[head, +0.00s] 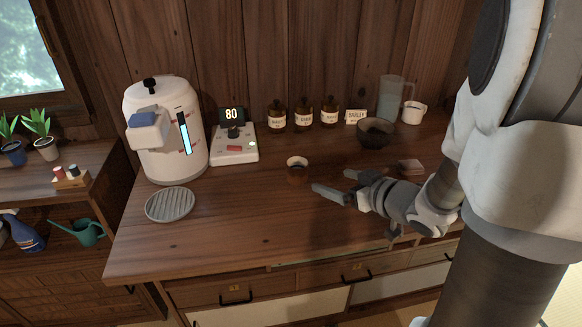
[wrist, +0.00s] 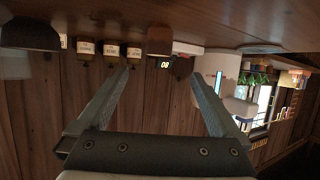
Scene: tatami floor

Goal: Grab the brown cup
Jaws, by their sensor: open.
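The brown cup (head: 297,168) is small, with a pale rim, and stands upright on the wooden counter near its middle. My gripper (head: 332,181) is open and empty, low over the counter to the right of the cup and apart from it. Its fingers point left towards the cup. In the wrist view, which is upside down, a small brown shape (wrist: 160,40) that looks like the cup sits beyond the gap between the spread fingertips (wrist: 162,73).
A white dispenser (head: 165,135), a round grate (head: 170,204) and a control box reading 80 (head: 234,150) stand left. Several brown bottles (head: 303,115), a dark bowl (head: 375,135) and a glass pitcher (head: 390,100) stand behind. The counter (head: 250,215) in front is clear.

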